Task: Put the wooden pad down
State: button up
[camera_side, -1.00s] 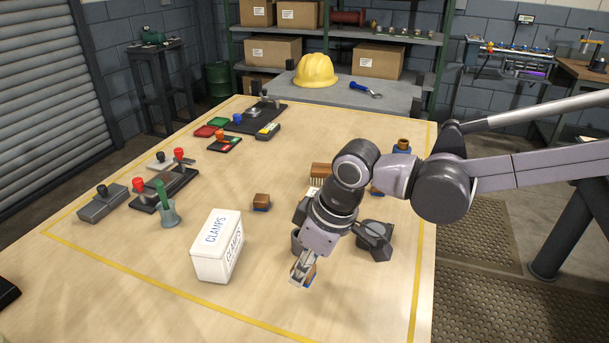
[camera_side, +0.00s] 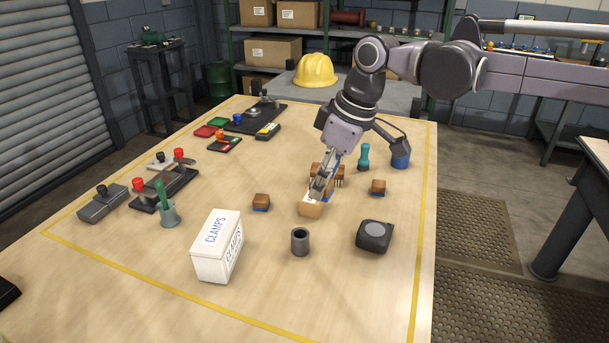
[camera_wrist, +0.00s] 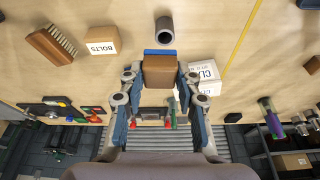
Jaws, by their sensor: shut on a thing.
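My gripper (camera_wrist: 158,98) is shut on a wooden pad (camera_wrist: 160,72), a brown block with a blue face, which sits between the fingers in the wrist view. In the side view my gripper (camera_side: 320,188) is over the middle of the bench, by a small box and a brush. The held pad is mostly hidden there, and I cannot tell its height above the bench. Two similar brown-and-blue pads stand on the bench, one at the left (camera_side: 261,201) and one at the right (camera_side: 378,186).
A BOLTS box (camera_wrist: 102,41) and a brush (camera_wrist: 50,46) lie close by. A grey cup (camera_side: 300,242), a black tape measure (camera_side: 375,236) and a white CLAMPS box (camera_side: 217,247) stand nearer the front. A teal-handled tool (camera_side: 363,157) is behind. Bare bench lies between them.

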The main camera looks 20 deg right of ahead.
jog(key=w+a+r, duration=0.4)
jog(key=w+a, duration=0.3)
send_over(213, 228)
jog(key=shift+n, duration=0.4)
jog(key=f, duration=0.4)
jog(key=s+f, duration=0.1)
jog(key=f, duration=0.1)
jog(key=shift+d+f, duration=0.25)
jog(key=shift+d, duration=0.15)
jog(key=shift+f, duration=2)
jog(key=shift+f, duration=0.15)
jog(key=o, duration=1)
